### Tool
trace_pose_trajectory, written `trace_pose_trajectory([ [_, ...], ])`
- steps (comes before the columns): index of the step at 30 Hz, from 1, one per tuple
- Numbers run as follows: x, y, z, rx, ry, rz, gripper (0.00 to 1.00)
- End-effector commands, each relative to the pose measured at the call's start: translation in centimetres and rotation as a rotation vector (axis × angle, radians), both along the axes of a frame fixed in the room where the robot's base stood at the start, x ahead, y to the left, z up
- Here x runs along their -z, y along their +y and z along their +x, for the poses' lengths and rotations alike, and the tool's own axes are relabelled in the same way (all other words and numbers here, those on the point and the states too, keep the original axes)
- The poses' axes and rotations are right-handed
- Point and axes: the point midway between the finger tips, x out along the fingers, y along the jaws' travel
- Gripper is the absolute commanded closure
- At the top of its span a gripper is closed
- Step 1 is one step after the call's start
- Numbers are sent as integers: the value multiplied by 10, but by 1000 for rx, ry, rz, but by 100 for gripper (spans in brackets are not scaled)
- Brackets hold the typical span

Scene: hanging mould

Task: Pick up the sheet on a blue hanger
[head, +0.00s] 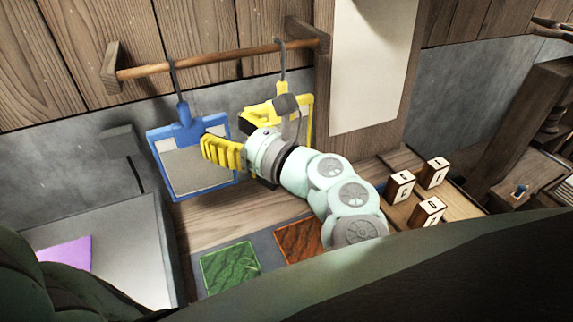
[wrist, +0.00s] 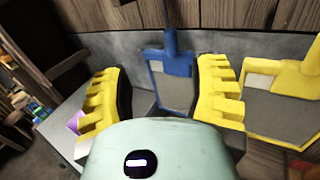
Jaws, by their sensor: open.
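The blue hanger (head: 185,122) is a blue frame around a grey sheet (head: 190,168). It hangs by a hook from the wooden rod at the left. In the wrist view the blue hanger (wrist: 178,62) and its grey sheet (wrist: 176,92) show between my two fingers. My gripper (head: 222,152) has yellow fingers and is in front of the blue frame's right side in the head view. It is open and empty in the wrist view (wrist: 163,95). I cannot tell whether a finger touches the frame. The sheet's lower part is hidden in the wrist view.
A yellow hanger (head: 308,112) hangs right of the blue one, partly behind my arm; it also shows in the wrist view (wrist: 290,80). The wooden rod (head: 222,57) runs above. Green (head: 230,268) and brown (head: 300,240) squares lie below. A grey basin (head: 125,225) holds a purple sheet (head: 65,255).

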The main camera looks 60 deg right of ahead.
Motion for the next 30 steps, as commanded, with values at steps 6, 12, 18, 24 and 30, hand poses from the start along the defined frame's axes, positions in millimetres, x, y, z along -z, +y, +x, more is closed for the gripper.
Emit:
trace_pose_trajectory([
  [6, 0, -8, 12, 30, 20, -31, 41],
  [12, -2, -10, 55, 26, 19, -29, 41],
  [18, 0, -13, 88, 28, 16, -30, 41],
  [24, 3, -15, 100, 29, 18, -29, 41],
  [30, 1, -17, 117, 27, 15, -27, 41],
])
